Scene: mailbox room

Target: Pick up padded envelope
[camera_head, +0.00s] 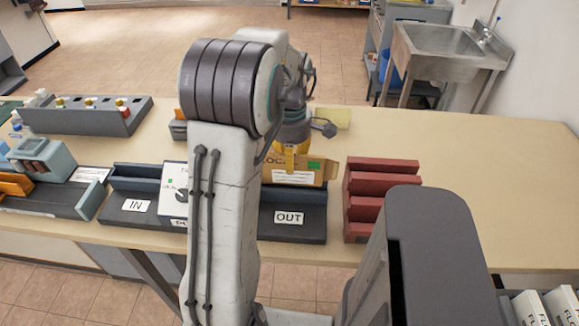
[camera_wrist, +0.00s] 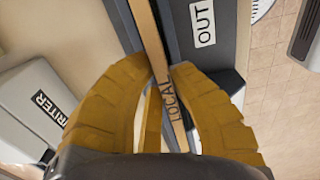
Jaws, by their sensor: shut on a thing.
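The padded envelope (camera_head: 318,171) is tan with a white label and a green patch, and stands on edge at the OUT tray (camera_head: 312,226). My gripper (camera_head: 290,152) has its yellow fingers on the envelope's top edge. In the wrist view, the envelope shows edge-on as a thin strip (camera_wrist: 146,25) marked LOCAL, between the two fingers (camera_wrist: 168,76) of my gripper. The OUT tray's dark wall (camera_wrist: 205,75) is close beside it. I cannot tell whether the envelope's lower edge touches the tray. My arm hides part of the tray in the head view.
A dark IN tray (camera_head: 120,218) with a white item (camera_head: 173,190) stands left of my arm. A stepped red rack (camera_head: 372,207) stands right of the OUT tray. A grey stamp rack (camera_head: 80,121) is at the back left. The table's right side (camera_head: 480,180) is clear.

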